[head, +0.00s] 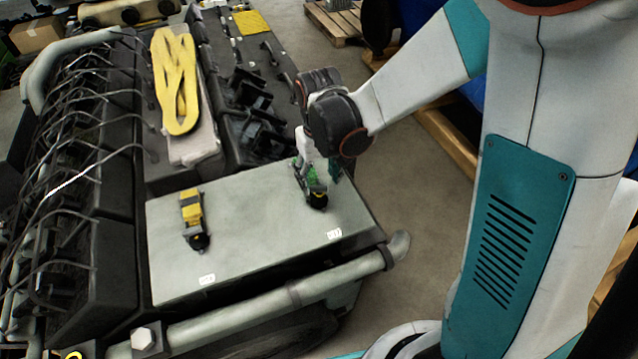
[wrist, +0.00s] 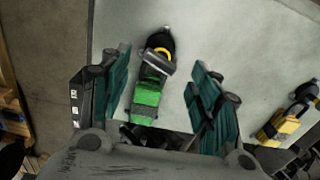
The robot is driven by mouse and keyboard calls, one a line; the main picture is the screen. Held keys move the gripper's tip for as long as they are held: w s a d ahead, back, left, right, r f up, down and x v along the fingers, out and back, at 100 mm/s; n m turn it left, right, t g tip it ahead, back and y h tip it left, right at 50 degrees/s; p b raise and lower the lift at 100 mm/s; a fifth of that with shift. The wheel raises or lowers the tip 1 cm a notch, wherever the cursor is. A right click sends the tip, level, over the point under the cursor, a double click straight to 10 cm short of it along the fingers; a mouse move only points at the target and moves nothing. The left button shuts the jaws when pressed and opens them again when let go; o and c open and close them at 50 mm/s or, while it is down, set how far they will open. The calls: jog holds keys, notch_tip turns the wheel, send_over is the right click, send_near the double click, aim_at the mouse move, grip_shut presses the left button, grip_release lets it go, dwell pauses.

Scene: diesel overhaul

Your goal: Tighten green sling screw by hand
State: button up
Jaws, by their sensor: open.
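The green sling screw (wrist: 146,97) lies on a grey-green flat plate, between the open fingers of my gripper (wrist: 160,95) in the wrist view. It has a green block, a yellow ring and a dark end toward the top of the picture. Both fingers stand apart from it, with a gap on each side. In the head view my gripper (head: 316,170) points down over the plate's right part, and the green piece (head: 306,177) shows only partly beneath it.
A similar yellow sling screw (head: 191,213) lies on the plate's left part. The grey-green plate (head: 255,245) carries two small white labels near its front edge. A yellow sling (head: 172,85) lies behind it. Pipes and black cables run along the left and front.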

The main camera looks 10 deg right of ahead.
aim_at(319, 187)
jog(key=n+p, duration=0.1)
jog(key=n, duration=0.4)
jog(key=shift+f+n, duration=0.15)
jog(key=shift+n, duration=0.45)
jog(key=shift+n+b, duration=0.5)
jog(key=shift+n, duration=0.2)
jog(key=n+b, duration=0.2)
jog(key=n, duration=0.4)
notch_tip(319, 187, down, 5)
jog(key=b, duration=0.4)
grip_shut()
jog(key=shift+b, duration=0.5)
